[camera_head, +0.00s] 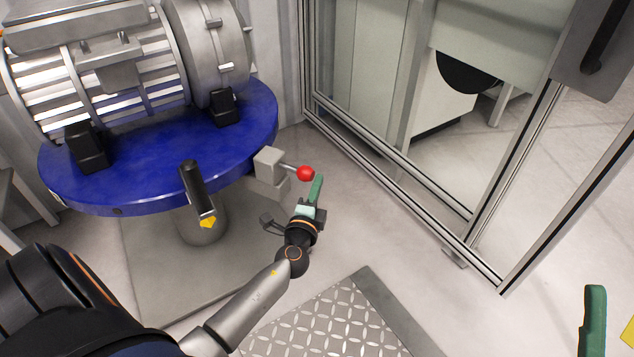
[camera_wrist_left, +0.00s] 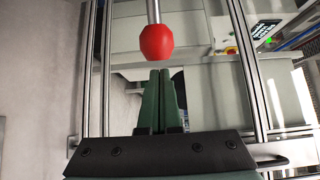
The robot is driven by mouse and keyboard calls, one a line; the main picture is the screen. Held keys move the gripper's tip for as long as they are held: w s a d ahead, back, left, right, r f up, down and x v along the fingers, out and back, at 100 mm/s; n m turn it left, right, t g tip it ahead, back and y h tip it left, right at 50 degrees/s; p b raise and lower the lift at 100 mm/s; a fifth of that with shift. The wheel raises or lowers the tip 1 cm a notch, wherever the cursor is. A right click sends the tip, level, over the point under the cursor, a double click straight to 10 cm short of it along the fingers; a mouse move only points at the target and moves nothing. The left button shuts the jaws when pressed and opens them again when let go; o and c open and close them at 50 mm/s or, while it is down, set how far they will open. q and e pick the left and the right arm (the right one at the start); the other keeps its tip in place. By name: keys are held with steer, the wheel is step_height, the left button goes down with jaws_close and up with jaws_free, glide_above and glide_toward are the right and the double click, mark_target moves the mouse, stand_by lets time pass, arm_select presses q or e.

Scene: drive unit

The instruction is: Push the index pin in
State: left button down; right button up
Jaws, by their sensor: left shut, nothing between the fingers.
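The index pin's round red knob (camera_head: 305,173) sits on a short metal rod that sticks out of a grey block (camera_head: 270,162) beside the blue round table. In the left wrist view the red knob (camera_wrist_left: 156,43) hangs from its rod just beyond my fingertips. My left gripper (camera_head: 317,183) is shut with nothing in it. Its green fingers (camera_wrist_left: 160,74) point toward the knob, with a small gap showing in the wrist view. My right gripper (camera_head: 594,295) shows only as a green finger at the lower right edge, so its opening cannot be judged.
The blue round table (camera_head: 150,185) carries a large ribbed metal motor (camera_head: 110,65) on black blocks. A black handle (camera_head: 193,185) sticks out at its front edge. A framed glass enclosure (camera_head: 400,165) stands to the right. A treadplate step (camera_head: 330,320) lies on the floor in front.

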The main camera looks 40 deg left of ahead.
mark_target(303, 179)
arm_select(q)
steer(key=shift+a, duration=0.2)
arm_select(e)
steer(key=shift+a, duration=0.3)
arm_select(q)
steer(key=a, duration=0.3)
steer(key=shift+s+b, duration=0.2)
steer(key=shift+b, duration=0.2)
steer(key=shift+a, duration=0.35)
arm_select(e)
steer(key=shift+f, duration=0.4)
arm_select(q)
steer(key=shift+d, duration=0.15)
